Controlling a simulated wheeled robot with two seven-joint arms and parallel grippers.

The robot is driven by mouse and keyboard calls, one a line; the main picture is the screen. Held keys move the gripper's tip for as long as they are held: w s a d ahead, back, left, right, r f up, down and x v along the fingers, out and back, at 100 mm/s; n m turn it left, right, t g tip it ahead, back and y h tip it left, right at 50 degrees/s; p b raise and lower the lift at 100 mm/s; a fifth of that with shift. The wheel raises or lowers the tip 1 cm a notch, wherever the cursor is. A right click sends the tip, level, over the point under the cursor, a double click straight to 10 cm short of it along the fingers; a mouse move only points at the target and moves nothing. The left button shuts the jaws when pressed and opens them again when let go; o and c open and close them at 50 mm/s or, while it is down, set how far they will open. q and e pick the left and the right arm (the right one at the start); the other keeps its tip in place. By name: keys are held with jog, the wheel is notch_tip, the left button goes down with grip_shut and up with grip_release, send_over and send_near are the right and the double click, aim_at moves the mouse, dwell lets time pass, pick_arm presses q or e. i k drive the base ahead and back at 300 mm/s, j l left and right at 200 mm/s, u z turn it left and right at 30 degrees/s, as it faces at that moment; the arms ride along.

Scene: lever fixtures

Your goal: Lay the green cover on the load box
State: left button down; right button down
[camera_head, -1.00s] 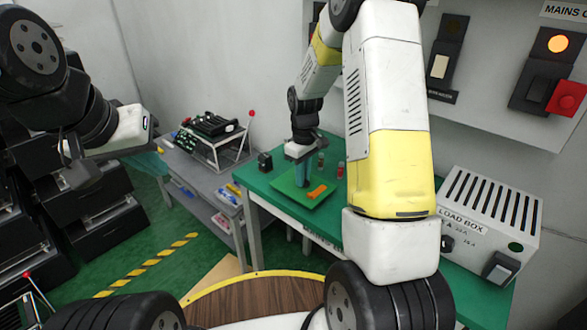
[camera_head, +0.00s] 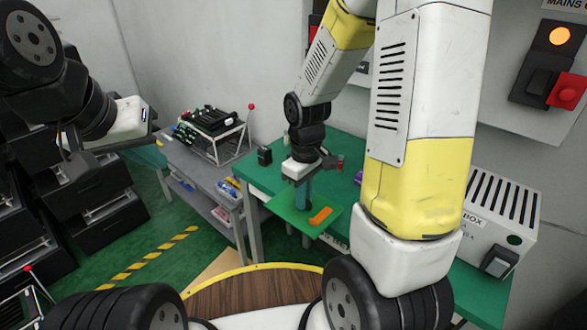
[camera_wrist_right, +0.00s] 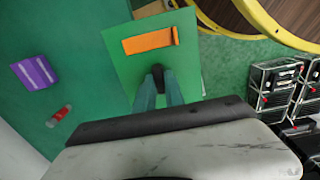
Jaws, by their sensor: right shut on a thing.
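The green cover (camera_head: 289,211) is a flat square plate with an orange strip on top. My right gripper (camera_head: 302,198) is shut on it from above and holds it over the front edge of the green table. In the right wrist view the cover (camera_wrist_right: 122,75) lies at the fingertips (camera_wrist_right: 158,78), which close at a dark part near its middle. The load box (camera_head: 518,222) is a white box with a slotted top, at the right, partly hidden behind my right arm. My left gripper (camera_head: 105,145) is at the left, away from these things; its jaw opening is unclear.
The green table (camera_head: 262,178) bears a small black block (camera_head: 265,156), a red-capped vial (camera_wrist_right: 60,116) and a purple block (camera_wrist_right: 35,73). A grey bench (camera_head: 180,160) with a wire rack stands left.

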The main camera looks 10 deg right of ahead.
aim_at(490, 192)
jog(key=k, duration=1)
jog(key=i+l, duration=0.2)
jog(key=l, duration=0.15)
jog(key=i+l+u, duration=0.1)
jog(key=l, duration=0.25)
jog(key=i+l, duration=0.3)
